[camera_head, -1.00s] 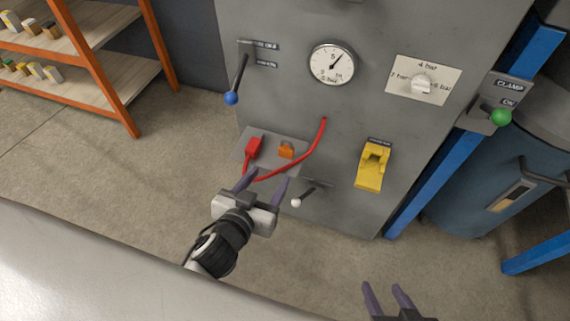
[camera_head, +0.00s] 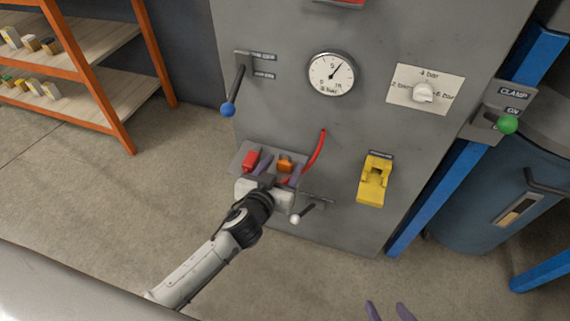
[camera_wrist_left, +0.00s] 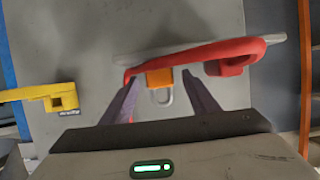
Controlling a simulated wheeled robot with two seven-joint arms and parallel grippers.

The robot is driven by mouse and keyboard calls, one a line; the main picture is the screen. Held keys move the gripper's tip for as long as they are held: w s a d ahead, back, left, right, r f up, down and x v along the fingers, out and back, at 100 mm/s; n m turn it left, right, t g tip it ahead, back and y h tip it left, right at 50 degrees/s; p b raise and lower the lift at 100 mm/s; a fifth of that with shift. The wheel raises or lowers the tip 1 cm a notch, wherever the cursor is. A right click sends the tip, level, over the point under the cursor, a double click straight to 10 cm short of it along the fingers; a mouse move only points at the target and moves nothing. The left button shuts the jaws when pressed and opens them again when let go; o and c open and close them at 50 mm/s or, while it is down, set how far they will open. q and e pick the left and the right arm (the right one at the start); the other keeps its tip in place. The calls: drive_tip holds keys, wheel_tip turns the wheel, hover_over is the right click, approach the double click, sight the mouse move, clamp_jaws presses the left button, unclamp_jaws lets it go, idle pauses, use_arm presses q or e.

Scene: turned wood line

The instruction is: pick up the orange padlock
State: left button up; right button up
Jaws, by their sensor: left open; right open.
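The orange padlock (camera_head: 285,163) sits on a small grey shelf (camera_head: 241,158) on the front of the grey machine. In the left wrist view the padlock (camera_wrist_left: 160,78) shows its orange body and a pale shackle, between the two purple fingers. My left gripper (camera_head: 278,171) is open, with its fingers reaching toward the padlock. I cannot tell whether they touch it. My right gripper (camera_head: 389,310) is open and empty at the bottom edge of the head view, only its fingertips showing.
A white-knobbed lever (camera_head: 296,218) stands just below right. A yellow switch (camera_head: 374,180) is further right. A blue-knobbed lever (camera_head: 229,109) hangs upper left.

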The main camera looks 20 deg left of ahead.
use_arm(q)
drive_tip(key=c, duration=1.2)
